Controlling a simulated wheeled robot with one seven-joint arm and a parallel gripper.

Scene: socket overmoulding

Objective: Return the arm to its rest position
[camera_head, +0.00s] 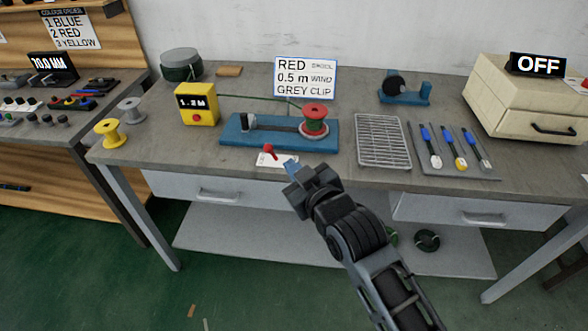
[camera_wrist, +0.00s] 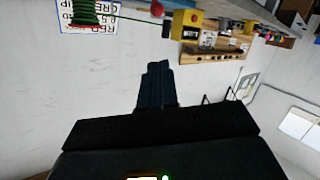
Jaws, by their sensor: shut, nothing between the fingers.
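My gripper (camera_head: 290,166) is in front of the workbench's front edge in the head view, near the small white plate with the red lever. In the wrist view my gripper (camera_wrist: 158,68) shows as dark fingers together, with nothing held. The arm reaches up from the lower right of the head view. A red spool (camera_head: 314,120) with green wire sits on the blue winding fixture (camera_head: 250,143), beyond the gripper and apart from it.
The workbench (camera_head: 200,153) carries a yellow meter box (camera_head: 197,104), a wire rack (camera_head: 382,141), several blue-handled tools (camera_head: 455,148) and a cream oven (camera_head: 530,105) with an OFF display. Yellow (camera_head: 110,133) and grey (camera_head: 131,110) spools stand at the left. The floor in front (camera_head: 100,270) is mostly clear.

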